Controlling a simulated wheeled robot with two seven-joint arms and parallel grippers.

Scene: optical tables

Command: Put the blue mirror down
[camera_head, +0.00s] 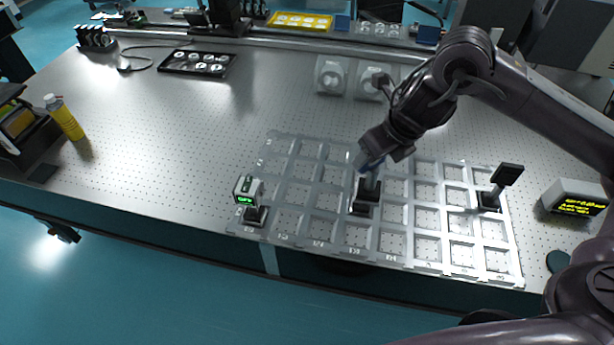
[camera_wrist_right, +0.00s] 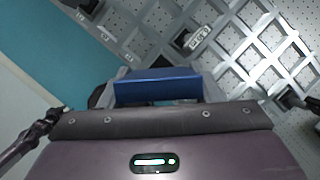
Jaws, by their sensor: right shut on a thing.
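The blue mirror (camera_head: 371,163) shows as a small blue patch at the tip of my right gripper (camera_head: 372,160), mostly hidden by it in the head view. A grey post and a black base (camera_head: 366,197) show below it, over the front-middle part of the grey grid frame (camera_head: 333,247). I cannot tell whether the base rests on the table or hangs just above it. In the right wrist view the blue mirror (camera_wrist_right: 157,86) lies across the jaws of the right gripper (camera_wrist_right: 160,90), which is shut on it. My left gripper is not in view.
A display box (camera_head: 575,197) is further right, a yellow bottle (camera_head: 64,117) far left. Several grid cells are empty.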

